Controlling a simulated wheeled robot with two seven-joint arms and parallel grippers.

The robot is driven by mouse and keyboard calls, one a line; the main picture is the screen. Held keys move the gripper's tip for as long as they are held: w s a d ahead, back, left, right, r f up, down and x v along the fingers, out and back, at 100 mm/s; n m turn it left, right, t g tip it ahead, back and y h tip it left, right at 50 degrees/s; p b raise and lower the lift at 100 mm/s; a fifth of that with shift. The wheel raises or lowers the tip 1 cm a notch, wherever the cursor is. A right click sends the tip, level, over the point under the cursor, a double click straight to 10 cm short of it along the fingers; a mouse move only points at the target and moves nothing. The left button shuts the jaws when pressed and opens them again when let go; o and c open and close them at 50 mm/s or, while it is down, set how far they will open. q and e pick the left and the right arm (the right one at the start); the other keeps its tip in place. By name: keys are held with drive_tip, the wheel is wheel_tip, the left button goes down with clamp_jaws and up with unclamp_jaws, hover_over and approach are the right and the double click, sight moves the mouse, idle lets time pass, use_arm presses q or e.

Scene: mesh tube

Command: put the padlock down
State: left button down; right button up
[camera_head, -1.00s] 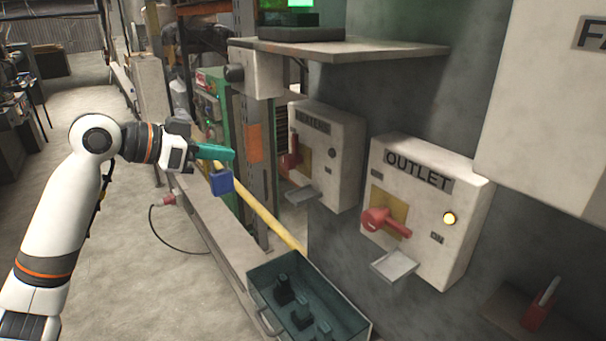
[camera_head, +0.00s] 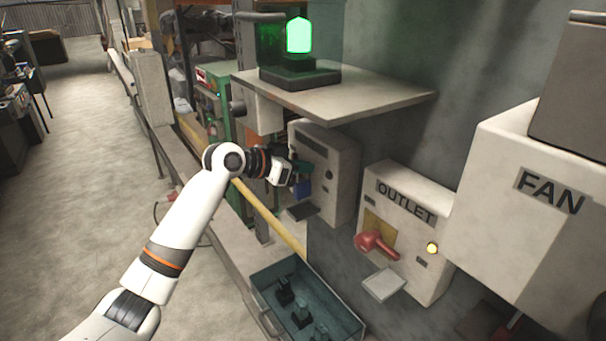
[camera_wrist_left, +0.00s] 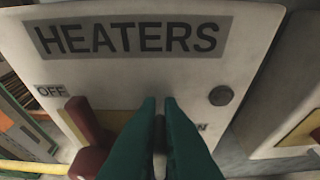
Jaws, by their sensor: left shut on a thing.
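My left gripper (camera_head: 304,166) is shut on the blue padlock (camera_head: 303,188), which hangs below its green fingers. The gripper is in front of the white heaters box (camera_head: 335,165). The padlock appears above the small ledge (camera_head: 302,211) at the box's lower front; I cannot tell whether they touch. In the left wrist view, the fingers (camera_wrist_left: 160,102) point at the box face under the HEATERS label. A red handle (camera_wrist_left: 88,150) is left of the fingers, on the OFF side. The padlock does not show there. My right gripper is not in view.
The OUTLET box (camera_head: 405,215) with a red handle (camera_head: 374,243) and its own ledge (camera_head: 384,284) is to the right. A shelf (camera_head: 335,93) with a green lamp overhangs the heaters box. An open bin (camera_head: 262,305) with several dark objects stands below.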

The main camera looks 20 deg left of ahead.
sight(303, 180)
use_arm(q)
wheel_tip(303, 180, down, 3)
drive_tip(key=p, duration=0.2)
drive_tip(key=shift+p, duration=0.3)
drive_tip(key=shift+w+d+f, duration=0.1)
drive_tip(key=shift+f, duration=0.35)
drive_tip(key=shift+f, duration=0.25)
drive_tip(key=c, duration=1.6)
unclamp_jaws()
drive_tip(key=shift+r, duration=0.1)
